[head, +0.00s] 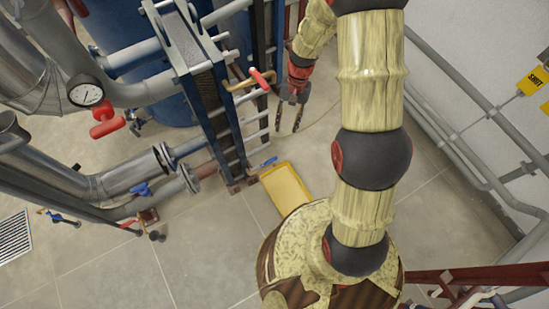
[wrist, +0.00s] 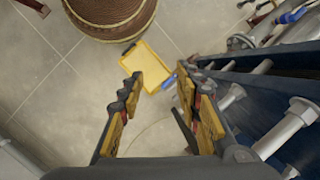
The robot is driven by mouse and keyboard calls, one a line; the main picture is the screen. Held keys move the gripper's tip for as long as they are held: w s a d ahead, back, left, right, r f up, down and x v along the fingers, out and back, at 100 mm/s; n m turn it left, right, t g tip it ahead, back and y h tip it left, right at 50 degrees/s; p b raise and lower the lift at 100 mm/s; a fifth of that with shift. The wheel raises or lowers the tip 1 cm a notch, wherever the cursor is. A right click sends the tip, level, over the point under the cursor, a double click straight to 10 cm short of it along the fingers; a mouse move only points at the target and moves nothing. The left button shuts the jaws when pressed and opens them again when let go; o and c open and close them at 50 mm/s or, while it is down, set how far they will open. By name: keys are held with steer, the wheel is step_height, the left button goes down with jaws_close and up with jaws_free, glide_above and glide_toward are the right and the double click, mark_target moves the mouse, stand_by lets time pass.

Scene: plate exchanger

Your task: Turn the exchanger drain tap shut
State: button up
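A small tap with a blue lever (head: 264,163), which I take for the drain tap, sits low at the foot of the plate exchanger (head: 215,105), beside a yellow tray (head: 286,188). In the wrist view the blue lever (wrist: 168,82) shows beyond the fingertips, at the edge of the yellow tray (wrist: 146,66). My gripper (head: 289,122) is open and empty, pointing down to the right of the exchanger, above and apart from the tap. Both fingers (wrist: 160,88) show spread in the wrist view. The tap's body is too small to make out.
A red-handled valve (head: 262,78) juts from the exchanger near my gripper. A gauge (head: 86,95), a red valve (head: 107,122) and large pipes fill the left. Grey wall pipes (head: 470,150) run on the right. The tiled floor (head: 450,220) between is clear.

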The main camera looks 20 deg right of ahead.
step_height(320, 180, down, 18)
steer(key=w+m+y+b, duration=0.1)
steer(key=w+m, duration=0.1)
steer(key=m, duration=0.1)
steer(key=m+t+b, duration=0.2)
steer(key=m, duration=0.5)
glide_toward(273, 159)
steer(key=shift+y, duration=0.5)
steer(key=x, duration=0.2)
steer(key=b+x, duration=0.1)
steer(key=x, duration=0.2)
steer(key=d+b+x, duration=0.1)
steer(key=x, duration=0.2)
steer(key=shift+w+a+f, duration=0.1)
steer(key=shift+f, duration=0.1)
steer(key=c, duration=0.4)
jaws_close()
